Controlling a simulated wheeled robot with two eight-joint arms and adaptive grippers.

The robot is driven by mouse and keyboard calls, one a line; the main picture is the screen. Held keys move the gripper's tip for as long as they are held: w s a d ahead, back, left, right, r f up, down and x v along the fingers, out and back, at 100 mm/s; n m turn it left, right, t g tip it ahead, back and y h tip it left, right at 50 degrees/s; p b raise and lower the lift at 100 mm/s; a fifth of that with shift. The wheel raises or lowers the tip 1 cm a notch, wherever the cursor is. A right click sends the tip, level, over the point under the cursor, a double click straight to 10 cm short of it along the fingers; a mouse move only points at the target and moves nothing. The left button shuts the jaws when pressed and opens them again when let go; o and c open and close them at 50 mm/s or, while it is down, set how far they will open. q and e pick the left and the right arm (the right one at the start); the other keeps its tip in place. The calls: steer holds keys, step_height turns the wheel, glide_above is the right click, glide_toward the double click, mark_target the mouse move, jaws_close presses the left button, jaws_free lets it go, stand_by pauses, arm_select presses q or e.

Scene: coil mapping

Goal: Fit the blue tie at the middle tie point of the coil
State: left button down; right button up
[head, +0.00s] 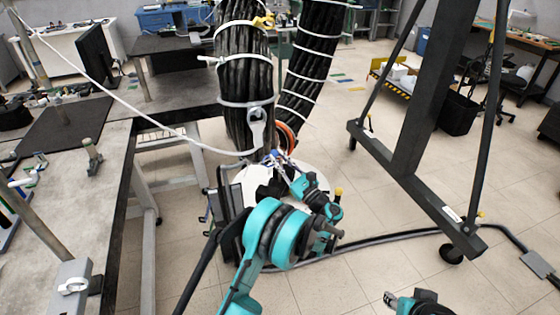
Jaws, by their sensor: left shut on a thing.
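The coil (246,78) is a thick black bundle hanging in two legs, bound with several white bands. A yellow tie (263,20) sits near its top. A grey ring-shaped fitting (257,126) hangs on its lower front. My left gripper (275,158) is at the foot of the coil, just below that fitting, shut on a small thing. A bluish bit shows at its fingertips, which looks like the blue tie (271,154); most of it is hidden. At the bottom edge, part of my right arm's end (415,303) shows; its jaws are not clear.
A white cord (150,118) runs from the upper left to the coil's foot. A workbench (85,185) stands at left. A dark frame on casters (415,130) stands at right. A black cable (400,238) lies across the tiled floor.

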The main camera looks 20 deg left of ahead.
mark_target(273, 152)
stand_by(0.4)
arm_select(q)
steer(key=shift+x, duration=1.15)
steer(key=shift+w+a+r, duration=0.25)
steer(key=shift+w+a, duration=0.05)
steer(key=shift+a, duration=0.15)
stand_by(0.6)
steer(key=c, duration=1.3)
jaws_free()
steer(key=shift+c, duration=0.2)
